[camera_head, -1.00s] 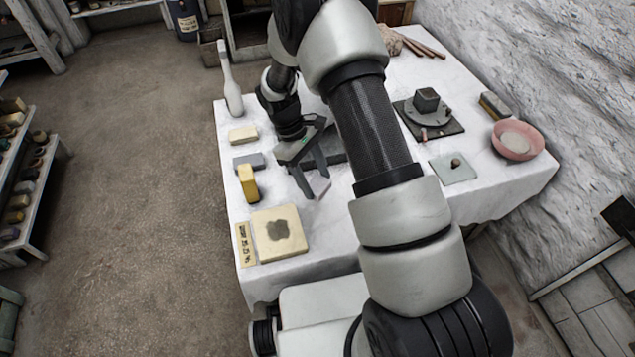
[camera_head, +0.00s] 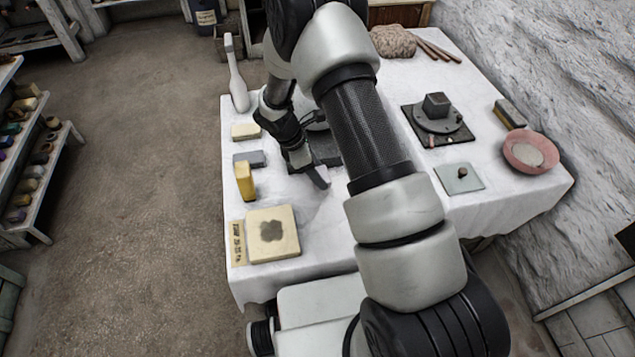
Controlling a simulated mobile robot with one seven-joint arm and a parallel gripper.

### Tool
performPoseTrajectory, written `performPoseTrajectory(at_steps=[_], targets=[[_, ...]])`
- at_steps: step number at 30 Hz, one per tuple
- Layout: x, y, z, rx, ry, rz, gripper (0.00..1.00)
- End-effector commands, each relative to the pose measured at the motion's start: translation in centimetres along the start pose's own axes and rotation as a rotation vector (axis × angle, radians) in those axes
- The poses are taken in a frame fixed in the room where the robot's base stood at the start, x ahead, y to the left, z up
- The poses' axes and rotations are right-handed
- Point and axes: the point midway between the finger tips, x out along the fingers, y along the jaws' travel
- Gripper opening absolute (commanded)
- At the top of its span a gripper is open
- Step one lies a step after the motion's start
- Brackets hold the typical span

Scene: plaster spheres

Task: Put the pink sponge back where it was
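My gripper (camera_head: 312,172) points down over the left-middle of the white-clothed table (camera_head: 325,220). Its fingers are seen nearly edge-on and partly covered by my own wrist, so I cannot tell whether they are open or shut on something. I cannot make out the pink sponge; it may be hidden at or behind the gripper.
A cream slab with a dark flower-shaped mark (camera_head: 286,247) lies at the near left, beside a lettered strip (camera_head: 238,244). A turntable (camera_head: 437,122), glass plate (camera_head: 460,186) and pink bowl (camera_head: 522,163) are right of my arm.

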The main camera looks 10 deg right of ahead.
Motion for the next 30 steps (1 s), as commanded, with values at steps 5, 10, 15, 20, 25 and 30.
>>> performPoseTrajectory(at_steps=[5,10,15,20,25,30], targets=[[1.6,-0.1,-0.7,0.001,-0.001,-0.002,0.36],[3.6,0.0,-1.6,0.001,0.000,-0.001,0.36],[3.6,0.0,-1.6,0.002,0.000,0.000,0.36],[3.9,0.0,-1.7,0.002,0.000,-0.001,0.36],[3.9,0.0,-1.7,0.002,0.000,-0.001,0.72],[3.9,0.0,-1.7,0.002,0.000,-0.001,0.72]])
